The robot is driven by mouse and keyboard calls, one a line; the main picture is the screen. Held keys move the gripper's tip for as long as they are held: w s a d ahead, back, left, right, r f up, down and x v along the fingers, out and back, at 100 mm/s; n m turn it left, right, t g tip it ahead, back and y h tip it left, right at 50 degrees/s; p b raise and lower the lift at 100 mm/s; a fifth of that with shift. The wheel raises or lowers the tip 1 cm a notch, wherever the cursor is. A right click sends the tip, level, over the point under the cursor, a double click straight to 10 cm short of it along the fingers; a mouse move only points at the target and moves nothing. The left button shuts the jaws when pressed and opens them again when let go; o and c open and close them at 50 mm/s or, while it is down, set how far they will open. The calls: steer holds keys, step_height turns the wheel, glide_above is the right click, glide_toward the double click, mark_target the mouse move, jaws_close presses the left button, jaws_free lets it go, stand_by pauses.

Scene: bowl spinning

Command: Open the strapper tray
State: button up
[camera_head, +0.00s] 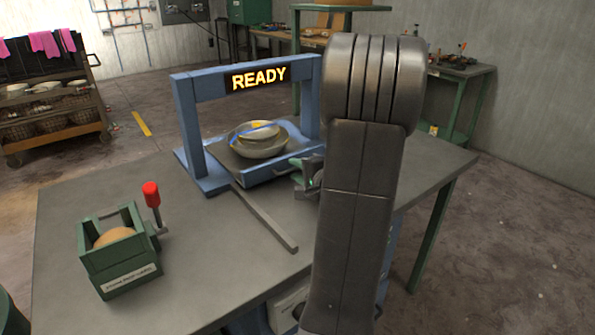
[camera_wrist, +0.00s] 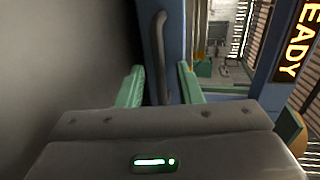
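The strapper is a blue arch (camera_head: 187,130) with a lit READY sign (camera_head: 258,78). Its grey tray (camera_head: 226,158) has a blue front and sits at the base of the arch. A metal bowl (camera_head: 258,151) with something yellowish and a blue band across it rests on the tray. My gripper (camera_head: 299,178) is at the tray's front, partly hidden by my arm. In the wrist view, my green gripper fingers (camera_wrist: 160,68) are apart, with the dark tray handle (camera_wrist: 160,35) showing between them. Gaps show on both sides of the handle; I cannot tell whether they touch it.
A green box (camera_head: 120,262) with a red-knobbed lever (camera_head: 151,194) and a round tan thing inside stands at the left of the table (camera_head: 200,285). A flat grey bar (camera_head: 265,218) lies before the strapper. A rack (camera_head: 50,110) and benches stand behind. The table's middle is mostly clear.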

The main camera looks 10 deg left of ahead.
jaws_close()
steer(key=shift+s, duration=0.1)
steer(key=shift+s+d+f, duration=0.1)
steer(key=shift+s+d, duration=0.05)
steer(key=shift+d, duration=0.1)
steer(key=f+b+v, duration=0.2)
steer(key=b+v, duration=0.1)
steer(key=v, duration=0.9)
steer(key=f+b+v, duration=0.3)
steer(key=b+v, duration=0.1)
steer(key=v, duration=0.9)
steer(key=shift+s+d, duration=0.35)
